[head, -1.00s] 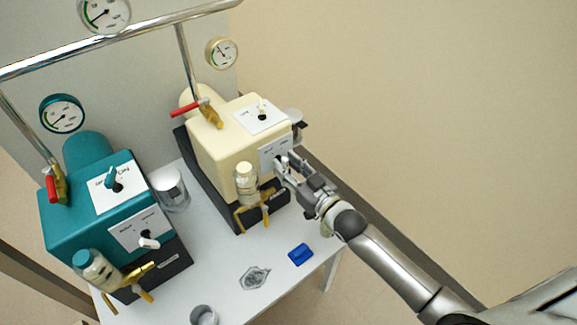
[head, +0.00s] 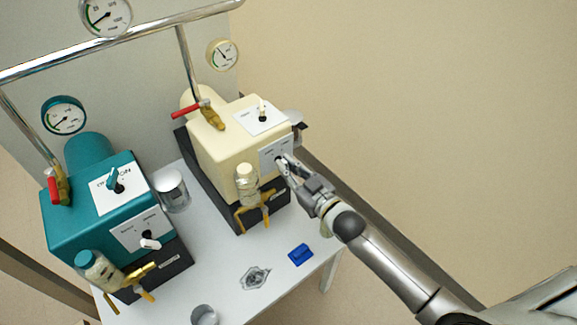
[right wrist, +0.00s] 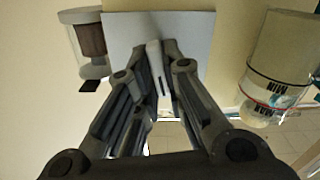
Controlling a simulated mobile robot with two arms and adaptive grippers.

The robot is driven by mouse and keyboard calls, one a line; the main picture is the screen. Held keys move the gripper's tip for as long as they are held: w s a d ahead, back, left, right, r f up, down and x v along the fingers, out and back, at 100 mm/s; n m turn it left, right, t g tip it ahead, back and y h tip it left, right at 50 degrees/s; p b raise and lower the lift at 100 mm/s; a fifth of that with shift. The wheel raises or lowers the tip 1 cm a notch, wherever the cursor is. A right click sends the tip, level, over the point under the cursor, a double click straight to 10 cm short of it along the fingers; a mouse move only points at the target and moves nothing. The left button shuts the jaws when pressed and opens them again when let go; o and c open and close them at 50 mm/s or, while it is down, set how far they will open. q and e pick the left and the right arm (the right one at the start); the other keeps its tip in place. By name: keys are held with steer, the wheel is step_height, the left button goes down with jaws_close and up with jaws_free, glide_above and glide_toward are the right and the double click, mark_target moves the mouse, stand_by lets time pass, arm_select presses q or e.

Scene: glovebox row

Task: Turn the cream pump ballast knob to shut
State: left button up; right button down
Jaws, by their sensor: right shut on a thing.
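The cream pump (head: 222,150) stands at the back right of the white table. Its front face carries a white label plate (head: 267,157), which also fills the top of the right wrist view (right wrist: 195,30). My right gripper (head: 284,162) reaches in from the right to this plate. In the right wrist view its fingers are shut on a white knob (right wrist: 155,62) that stands out from the plate. In the head view the gripper hides most of this knob, and its setting cannot be read. My left gripper is not in view.
A cream-capped bottle (head: 247,184) hangs on the cream pump's front, left of my gripper. A teal pump (head: 80,213) and a metal can (head: 171,188) stand to the left. A blue block (head: 301,254) lies on the table (head: 222,275) in front.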

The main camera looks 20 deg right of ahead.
steer(key=shift+a+n, duration=0.1)
steer(key=shift+n, duration=1.7)
steer(key=c, duration=1.5)
jaws_free()
steer(key=v, duration=1.2)
